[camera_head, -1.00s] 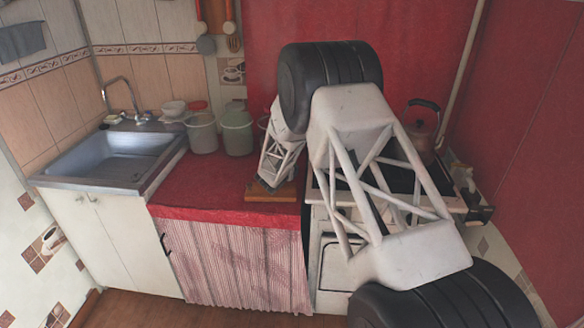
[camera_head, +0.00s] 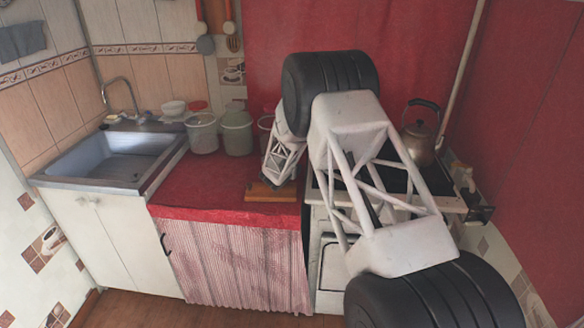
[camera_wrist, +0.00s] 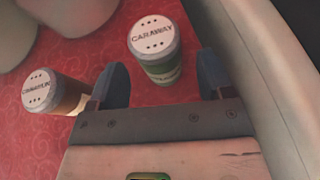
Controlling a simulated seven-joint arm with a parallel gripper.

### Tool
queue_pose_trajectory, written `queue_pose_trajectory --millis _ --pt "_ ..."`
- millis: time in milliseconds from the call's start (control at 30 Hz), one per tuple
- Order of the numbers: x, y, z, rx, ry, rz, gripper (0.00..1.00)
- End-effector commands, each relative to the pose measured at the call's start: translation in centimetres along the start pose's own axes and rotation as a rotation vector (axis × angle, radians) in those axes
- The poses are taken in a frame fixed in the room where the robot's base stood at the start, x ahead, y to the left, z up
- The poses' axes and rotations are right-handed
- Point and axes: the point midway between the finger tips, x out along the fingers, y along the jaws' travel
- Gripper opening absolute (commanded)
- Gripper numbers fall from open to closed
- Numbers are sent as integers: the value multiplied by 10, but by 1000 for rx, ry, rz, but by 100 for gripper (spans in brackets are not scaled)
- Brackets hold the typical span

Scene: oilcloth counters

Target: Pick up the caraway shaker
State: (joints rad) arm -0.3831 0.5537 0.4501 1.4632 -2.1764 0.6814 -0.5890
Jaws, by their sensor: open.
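The caraway shaker (camera_wrist: 154,45) stands on the red oilcloth in the wrist view. It is a green jar with a pale lid that reads CARAWAY. My gripper (camera_wrist: 162,78) is open, its two dark fingers pointing toward the shaker. The shaker's lower part shows in the gap between the fingers, and its lid reaches past their tips. I cannot tell how far the fingers are above the counter. In the head view my arm hides the shaker and most of the gripper.
A cinnamon shaker (camera_wrist: 55,93) stands close beside the left finger. Several lidded canisters (camera_head: 236,131) stand at the back of the counter. A wooden board (camera_head: 270,193) lies at the front right. A kettle (camera_head: 420,140) stands on the stove. The red counter (camera_head: 200,185) is clear at left.

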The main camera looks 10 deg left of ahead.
Motion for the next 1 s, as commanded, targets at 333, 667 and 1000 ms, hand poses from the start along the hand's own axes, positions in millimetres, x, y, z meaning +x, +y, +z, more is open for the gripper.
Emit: queue_pose_trajectory --millis 333,667,1000 --pt "28 -1 -1 0 0 -1 74" --pt "31 -1 0 0 0 0 74" --pt "31 -1 -1 0 0 0 74"
